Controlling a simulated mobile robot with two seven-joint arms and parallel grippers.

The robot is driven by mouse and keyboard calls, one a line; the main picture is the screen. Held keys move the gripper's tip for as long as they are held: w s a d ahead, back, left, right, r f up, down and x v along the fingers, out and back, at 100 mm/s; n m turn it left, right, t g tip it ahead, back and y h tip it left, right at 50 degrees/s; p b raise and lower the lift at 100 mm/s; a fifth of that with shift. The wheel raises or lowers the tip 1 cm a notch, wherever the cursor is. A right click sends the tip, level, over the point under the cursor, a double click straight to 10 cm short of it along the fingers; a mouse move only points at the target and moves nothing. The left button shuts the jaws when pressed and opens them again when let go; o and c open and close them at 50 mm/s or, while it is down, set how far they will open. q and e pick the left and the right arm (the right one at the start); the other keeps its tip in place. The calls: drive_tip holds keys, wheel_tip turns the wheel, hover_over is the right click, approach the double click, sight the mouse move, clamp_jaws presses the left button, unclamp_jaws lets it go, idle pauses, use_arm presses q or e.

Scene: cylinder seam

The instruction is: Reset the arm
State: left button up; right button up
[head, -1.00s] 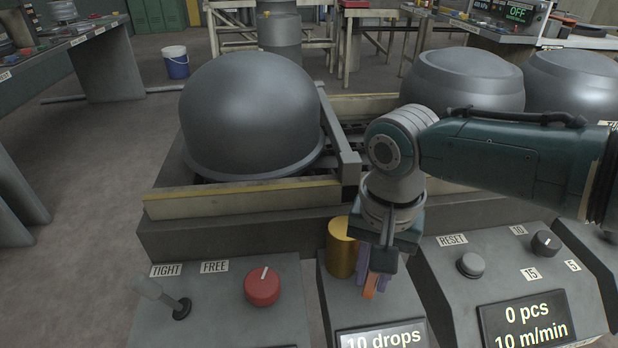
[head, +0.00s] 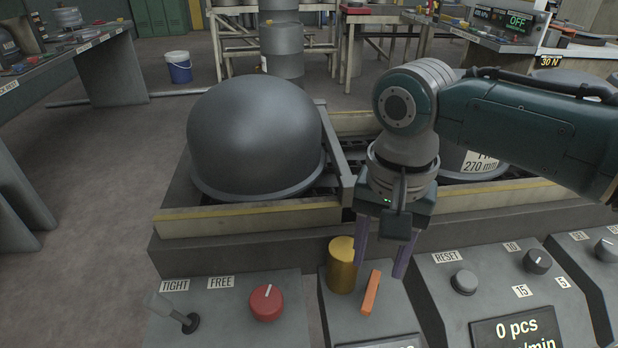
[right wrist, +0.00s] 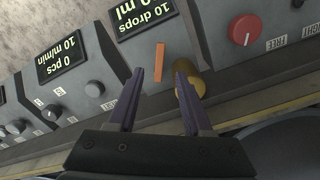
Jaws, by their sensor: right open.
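My right gripper (head: 382,266) is open and empty above the middle control panel (head: 343,312). An orange stick (head: 371,292) lies on that panel, free of the fingers. A gold cylinder (head: 342,265) stands beside it on the left. In the right wrist view, the orange stick (right wrist: 159,62) shows between the spread purple fingertips (right wrist: 160,68), and the gold cylinder (right wrist: 190,84) is partly behind one finger. A RESET button (head: 464,282) sits on the panel to the right. My left gripper does not show.
A big grey dome (head: 256,136) rests in a frame (head: 250,222) with a yellow-edged rail behind the panels. A red knob (head: 266,302) and a lever (head: 188,321) are on the left panel. A labelled grey part (head: 482,162) is partly behind my right arm.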

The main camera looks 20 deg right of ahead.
drive_tip(key=shift+r, duration=0.65)
drive_tip(key=s+a+r+n+t+y+p, duration=0.1)
drive_tip(key=s+a+r+n+p, duration=0.15)
drive_tip(key=s+a, duration=0.2)
drive_tip(key=s+a+r+n+y+p, duration=0.1)
drive_tip(key=s+a+r+n+p, duration=0.15)
drive_tip(key=s+n, duration=0.2)
drive_tip(key=s+d+r+n+t+h+p, duration=0.1)
drive_tip(key=s+d+r+n+p, duration=0.15)
drive_tip(key=s+r, duration=0.25)
drive_tip(key=s+d+r+n+t+h+p, duration=0.1)
drive_tip(key=s+d+r+t+p, duration=0.1)
drive_tip(key=s+d+r+p, duration=0.3)
wheel_tip(320, 180, up, 38)
drive_tip(key=w+a+p, duration=0.1)
drive_tip(key=a+p, duration=0.1)
drive_tip(key=p, duration=3.3)
drive_tip(key=shift+p, duration=0.35)
